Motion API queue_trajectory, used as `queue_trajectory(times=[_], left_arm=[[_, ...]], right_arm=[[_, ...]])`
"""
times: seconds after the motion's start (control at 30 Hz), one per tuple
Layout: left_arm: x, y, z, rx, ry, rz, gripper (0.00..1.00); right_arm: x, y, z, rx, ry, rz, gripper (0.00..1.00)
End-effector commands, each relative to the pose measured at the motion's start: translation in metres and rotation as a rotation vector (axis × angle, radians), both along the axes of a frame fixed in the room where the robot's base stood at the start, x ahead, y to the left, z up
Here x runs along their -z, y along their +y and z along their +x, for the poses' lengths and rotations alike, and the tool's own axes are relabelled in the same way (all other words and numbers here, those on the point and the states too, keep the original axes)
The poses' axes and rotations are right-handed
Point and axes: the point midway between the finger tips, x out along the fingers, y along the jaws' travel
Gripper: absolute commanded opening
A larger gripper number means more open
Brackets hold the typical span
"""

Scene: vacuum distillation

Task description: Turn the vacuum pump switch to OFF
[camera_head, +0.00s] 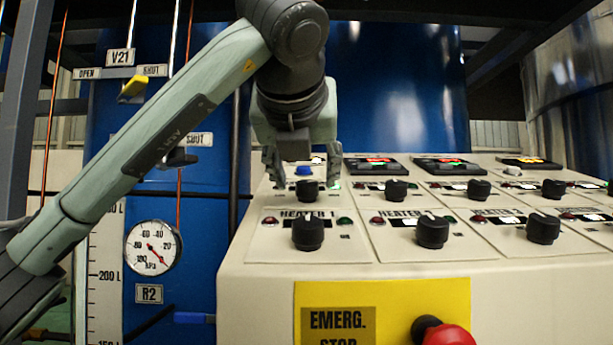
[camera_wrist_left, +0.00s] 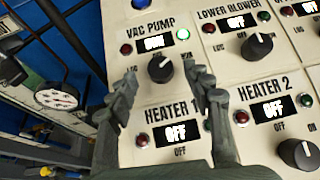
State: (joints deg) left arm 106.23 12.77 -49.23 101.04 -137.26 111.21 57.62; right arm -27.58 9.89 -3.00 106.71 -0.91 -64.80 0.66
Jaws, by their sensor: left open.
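The vacuum pump switch is a black rotary knob (camera_wrist_left: 160,68) under the "VAC PUMP" label (camera_wrist_left: 148,24) in the left wrist view. Its white mark points up and to the right, toward the side of the green lamp (camera_wrist_left: 183,34). The small display (camera_wrist_left: 155,42) above it is lit, but its word is hard to read. In the head view the knob (camera_head: 307,190) sits in the panel's upper row at the left. My left gripper (camera_head: 303,166) is open above it. In the left wrist view its fingers (camera_wrist_left: 165,82) stand on either side of the knob, apart from it.
The HEATER 1 knob (camera_head: 308,233) lies just in front, with HEATER 2 (camera_head: 432,232) to its right. The LOWER BLOWER knob (camera_wrist_left: 257,46) is close on the right. A red emergency stop (camera_head: 448,335) protrudes from the panel's front. A pressure gauge (camera_head: 153,248) is at left.

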Motion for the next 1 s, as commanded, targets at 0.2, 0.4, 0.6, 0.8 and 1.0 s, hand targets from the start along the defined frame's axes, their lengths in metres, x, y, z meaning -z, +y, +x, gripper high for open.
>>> queue_trajectory(times=[0.2, 0.4, 0.6, 0.8, 1.0], left_arm=[[0.009, -0.002, 0.022, 0.000, 0.002, 0.000, 0.51], [0.010, -0.002, 0.025, 0.000, -0.001, 0.000, 0.51], [0.010, -0.002, 0.025, 0.000, -0.001, 0.000, 0.41], [0.010, -0.002, 0.025, 0.000, -0.001, 0.000, 0.16], [0.010, -0.002, 0.025, -0.001, -0.001, -0.001, 0.01]], right_arm=[[0.009, 0.001, 0.000, 0.002, 0.003, 0.007, 1.00], [0.011, 0.001, 0.000, 0.002, 0.001, 0.009, 1.00], [0.011, 0.001, 0.000, 0.002, 0.001, 0.009, 1.00], [0.011, 0.002, 0.000, 0.002, 0.000, 0.009, 1.00], [0.011, 0.002, 0.001, 0.002, 0.000, 0.009, 1.00]])
